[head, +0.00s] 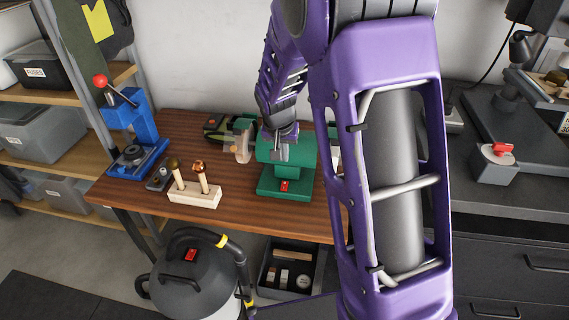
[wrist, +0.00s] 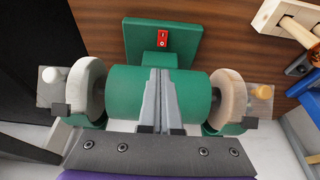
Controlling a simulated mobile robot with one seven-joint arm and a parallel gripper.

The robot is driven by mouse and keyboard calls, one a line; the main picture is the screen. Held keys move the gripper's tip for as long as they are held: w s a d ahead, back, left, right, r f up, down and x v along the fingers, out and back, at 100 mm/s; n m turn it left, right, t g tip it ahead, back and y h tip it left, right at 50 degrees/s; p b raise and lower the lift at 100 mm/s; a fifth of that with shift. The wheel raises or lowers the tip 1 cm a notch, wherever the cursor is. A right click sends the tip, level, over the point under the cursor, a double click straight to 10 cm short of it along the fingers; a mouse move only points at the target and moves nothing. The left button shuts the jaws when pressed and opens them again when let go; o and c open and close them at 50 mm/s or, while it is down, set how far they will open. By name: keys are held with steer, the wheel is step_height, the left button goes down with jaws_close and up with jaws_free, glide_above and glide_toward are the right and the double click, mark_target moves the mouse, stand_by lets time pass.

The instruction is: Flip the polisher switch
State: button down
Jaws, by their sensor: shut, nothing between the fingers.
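The green polisher (head: 298,155) stands on the wooden workbench (head: 235,213), with a pale wheel at each end of its body. Its red switch (head: 284,186) is on the front of the green base. In the wrist view the polisher body (wrist: 192,95) lies under my fingers, and the red switch (wrist: 163,39) shows beyond them on the base plate. My gripper (head: 281,150) is above the polisher body, fingers together and empty. In the wrist view the gripper (wrist: 160,72) points toward the switch, apart from it. The polisher's right end is partly hidden by my arm in the head view.
A wooden block with two handled tools (head: 196,193) stands left of the polisher. A blue press (head: 137,140) with a red knob is at the bench's left end. A grey vacuum (head: 190,275) stands in front.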

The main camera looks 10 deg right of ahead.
mark_target(286, 183)
steer(key=x, duration=0.4)
steer(key=b+x, duration=0.1)
steer(key=x, duration=0.7)
steer(key=shift+s+a+f+b, duration=0.15)
steer(key=shift+s+f+b, duration=0.1)
steer(key=shift+f+b, duration=0.15)
steer(key=shift+w+p, duration=0.1)
steer(key=shift+p, duration=0.45)
steer(key=shift+f, duration=0.2)
steer(key=shift+s+a+b, duration=0.3)
steer(key=shift+s+b, duration=0.15)
steer(key=shift+s, duration=0.4)
